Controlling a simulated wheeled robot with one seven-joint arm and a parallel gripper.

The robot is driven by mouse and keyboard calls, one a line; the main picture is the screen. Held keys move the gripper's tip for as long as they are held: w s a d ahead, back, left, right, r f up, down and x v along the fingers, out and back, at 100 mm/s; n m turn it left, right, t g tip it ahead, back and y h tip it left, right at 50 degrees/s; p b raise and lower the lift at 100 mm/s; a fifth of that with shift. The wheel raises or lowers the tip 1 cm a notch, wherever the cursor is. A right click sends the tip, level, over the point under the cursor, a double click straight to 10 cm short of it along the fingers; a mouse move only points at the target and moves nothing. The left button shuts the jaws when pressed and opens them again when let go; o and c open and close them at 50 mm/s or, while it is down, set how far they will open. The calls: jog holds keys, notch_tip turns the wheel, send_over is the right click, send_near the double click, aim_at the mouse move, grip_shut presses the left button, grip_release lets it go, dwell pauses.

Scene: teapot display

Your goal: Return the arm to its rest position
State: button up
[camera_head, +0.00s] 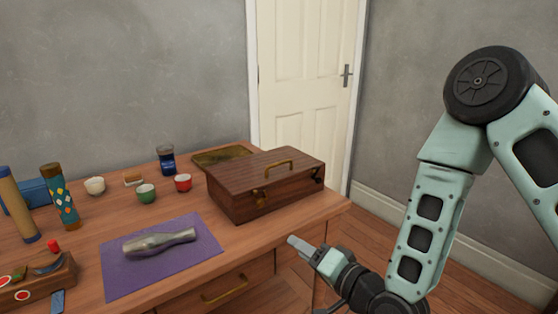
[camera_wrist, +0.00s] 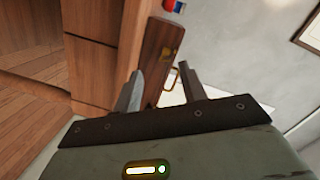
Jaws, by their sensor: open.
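My gripper (camera_head: 300,245) is in front of the table's right front corner in the head view, level with the table edge and apart from the wooden box. My pale green arm comes down from the right side of that view. In the wrist view my gripper (camera_wrist: 158,76) shows two dark fingers spread apart with nothing between them. The wooden box (camera_head: 265,190) with a brass handle stands shut on the table's right end. Its handle side also shows beyond the fingers in the wrist view (camera_wrist: 160,50).
A purple mat (camera_head: 115,282) with a grey metallic object (camera_head: 160,241) lies on the table. Cups (camera_head: 183,183), a blue jar (camera_head: 166,160) and a patterned cylinder (camera_head: 59,196) stand farther back and left. A white door (camera_head: 305,80) is behind. Floor to the right is clear.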

jog(key=s+d+r+n+g+h, duration=0.2)
jog(key=s+n+g+h, duration=0.15)
jog(key=s, duration=0.45)
jog(key=s+d+r+n+g+h, duration=0.3)
jog(key=s+n+g, duration=0.2)
jog(key=s, duration=0.2)
jog(key=s+d+r+n+g+h, duration=0.25)
jog(key=s+n+g, duration=0.2)
jog(key=s, duration=0.35)
notch_tip(320, 180, up, 14)
jog(key=m+p, duration=0.1)
jog(key=p, duration=1.3)
jog(key=shift+s+r+h, duration=0.15)
jog(key=shift+s+h, duration=0.15)
jog(key=shift+h, duration=0.1)
jog(key=shift+a, duration=0.1)
jog(key=shift+a, duration=0.1)
